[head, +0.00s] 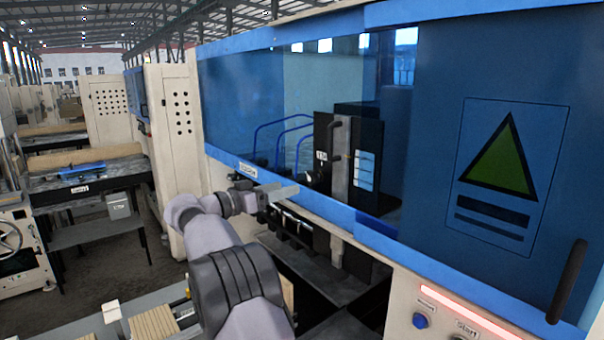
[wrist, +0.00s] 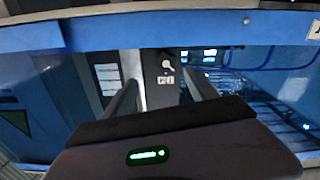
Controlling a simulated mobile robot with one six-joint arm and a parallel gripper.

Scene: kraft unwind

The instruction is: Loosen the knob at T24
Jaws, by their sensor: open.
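A dark block with a grey front (head: 338,160) stands in the machine's opening in the head view. A small label on it (head: 321,156) starts with what looks like a T; I cannot read the rest. A dark knob-like part (head: 316,178) sits just below the label. In the wrist view a pale round-headed part (wrist: 168,65) shows beside a small label (wrist: 165,79), between and beyond my fingers. I cannot tell for sure that it is the T24 knob. My gripper (head: 292,191) is open and empty, apart from the knob, at the opening's lower edge; it also shows in the wrist view (wrist: 163,93).
A blue sill (head: 330,207) runs below the opening, and a blue panel with a green triangle (head: 505,165) stands to the right. Blue hoses (head: 285,130) curve behind the window. A dark handle (head: 568,282) and a blue button (head: 420,320) are at lower right.

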